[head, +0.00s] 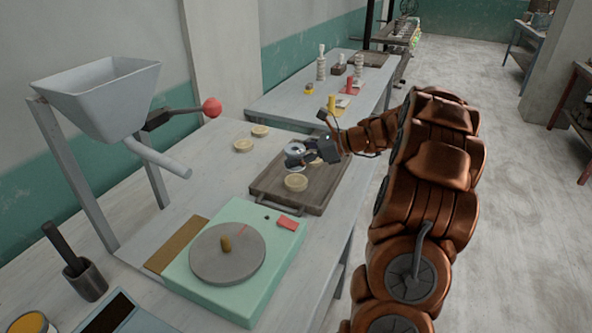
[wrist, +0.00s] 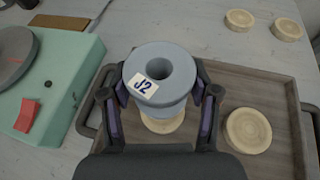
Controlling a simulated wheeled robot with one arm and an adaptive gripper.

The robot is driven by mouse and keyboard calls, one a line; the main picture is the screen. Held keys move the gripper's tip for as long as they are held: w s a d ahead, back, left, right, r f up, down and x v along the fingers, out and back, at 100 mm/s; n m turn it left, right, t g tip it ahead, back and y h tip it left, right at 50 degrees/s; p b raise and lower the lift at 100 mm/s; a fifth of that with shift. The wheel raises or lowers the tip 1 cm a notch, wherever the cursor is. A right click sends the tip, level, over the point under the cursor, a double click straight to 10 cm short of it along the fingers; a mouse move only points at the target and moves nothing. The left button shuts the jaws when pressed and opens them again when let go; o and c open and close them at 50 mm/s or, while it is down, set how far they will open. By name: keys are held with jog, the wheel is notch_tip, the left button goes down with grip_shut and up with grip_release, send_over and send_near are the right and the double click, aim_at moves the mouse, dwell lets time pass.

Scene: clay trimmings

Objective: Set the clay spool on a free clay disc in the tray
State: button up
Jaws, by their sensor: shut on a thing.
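The clay spool (wrist: 152,61) is blue-grey, with a round hole and a white "J2" label. My gripper (wrist: 165,95) is shut on it, one finger on each side. In the head view the spool (head: 294,148) is in my gripper (head: 303,155) above the brown wooden tray (head: 264,182). One pale clay disc (head: 296,183) lies in the tray with a gap below the spool; in the wrist view this disc (wrist: 163,124) is partly hidden by the spool. Another disc (wrist: 247,130) lies bare in the tray, to the right.
Two more discs (wrist: 240,20) (wrist: 286,29) lie on the table outside the tray. A mint-green turntable unit (head: 245,290) stands close to the tray's near side. A grey hopper (head: 100,95) with a red-knobbed lever (head: 211,108) stands at the left.

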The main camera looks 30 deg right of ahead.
aim_at(296, 169)
jog(key=shift+f, duration=2.3)
jog(key=shift+f, duration=0.2)
jog(key=o, duration=1.4)
jog(key=shift+c, duration=0.2)
jog(key=shift+r, duration=0.2)
jog(key=b+v, duration=0.1)
jog(key=v, duration=1.1)
jog(key=shift+d, duration=0.1)
